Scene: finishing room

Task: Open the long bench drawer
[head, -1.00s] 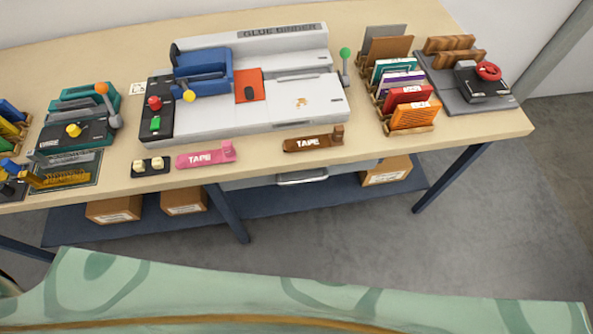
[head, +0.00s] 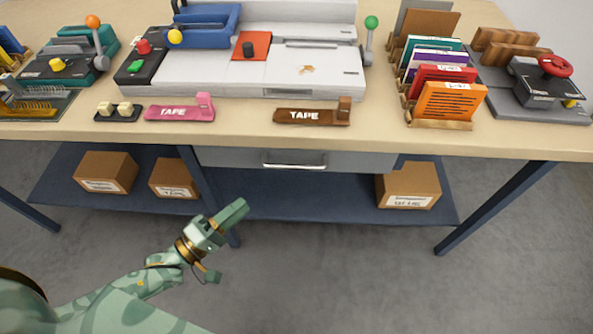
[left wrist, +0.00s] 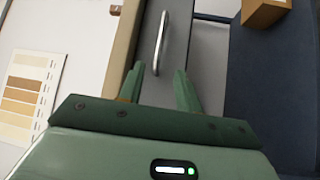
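The long bench drawer (head: 350,160) is a grey front under the bench top's front edge, and it looks shut. Its silver bar handle (head: 294,162) sits at the middle of the front. My left gripper (head: 238,211) is in front of the bench, lower and to the left of the handle, apart from it. In the left wrist view, the handle (left wrist: 160,43) stands beyond my left gripper's two spread fingers (left wrist: 160,85), with nothing between them. The drawer front (left wrist: 179,45) also shows there. My right gripper is not in view.
The wooden bench top (head: 250,130) carries a glue binder (head: 300,70), a pink tape holder (head: 180,110), a brown tape holder (head: 312,115) and a card rack. A blue lower shelf (head: 310,208) holds cardboard boxes (head: 408,187). Bench legs stand on both sides. The floor in front is clear.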

